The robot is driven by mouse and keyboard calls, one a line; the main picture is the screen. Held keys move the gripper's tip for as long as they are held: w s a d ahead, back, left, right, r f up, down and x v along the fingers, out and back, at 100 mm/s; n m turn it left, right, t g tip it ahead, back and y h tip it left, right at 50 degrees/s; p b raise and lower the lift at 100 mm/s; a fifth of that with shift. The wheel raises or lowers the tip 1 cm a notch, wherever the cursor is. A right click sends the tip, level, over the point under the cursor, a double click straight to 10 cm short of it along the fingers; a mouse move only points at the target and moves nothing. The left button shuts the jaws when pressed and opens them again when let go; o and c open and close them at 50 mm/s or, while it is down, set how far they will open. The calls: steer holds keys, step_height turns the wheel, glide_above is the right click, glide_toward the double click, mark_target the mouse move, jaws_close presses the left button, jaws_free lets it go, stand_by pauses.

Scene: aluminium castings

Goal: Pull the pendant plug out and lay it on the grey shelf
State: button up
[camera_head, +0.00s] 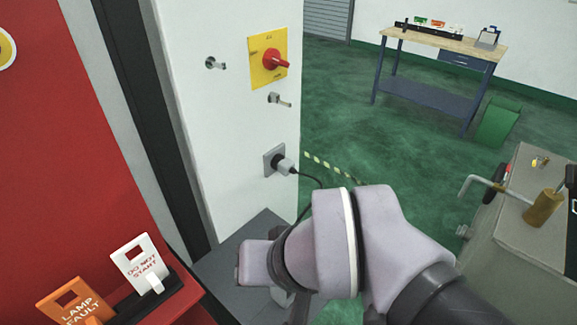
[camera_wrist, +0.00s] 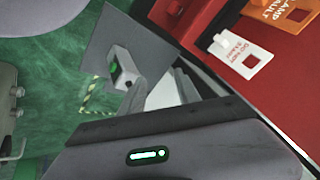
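The pendant plug (camera_head: 284,166) is a grey plug seated in a square wall socket (camera_head: 268,158) on the white cabinet, with a black cable running from it to the right and down behind my arm. The grey shelf (camera_head: 236,247) juts out below the socket, partly covered by my arm.
A red rotary switch (camera_head: 273,59) on a yellow plate and two small metal handles (camera_head: 215,63) (camera_head: 279,100) stick out above the socket. White and orange tags (camera_head: 138,262) (camera_head: 76,301) stand at lower left. A grey machine (camera_head: 522,216) stands at right.

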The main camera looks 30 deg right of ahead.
steer(key=o, duration=0.4)
step_height(320, 180, down, 3)
steer(key=m+g, duration=0.1)
steer(key=m, duration=0.1)
steer(key=m+g+y, duration=0.1)
steer(key=shift+w+d+m+y, duration=0.15)
steer(key=shift+m+y, duration=0.15)
steer(key=shift+m, duration=0.1)
steer(key=shift+c, duration=0.2)
steer(key=m+t+y, duration=0.2)
steer(key=m+t, duration=1.1)
steer(key=m, duration=1.1)
glide_toward(291, 166)
steer(key=b+x, duration=0.2)
steer(key=x, duration=0.8)
steer(key=shift+w, duration=0.25)
jaws_close()
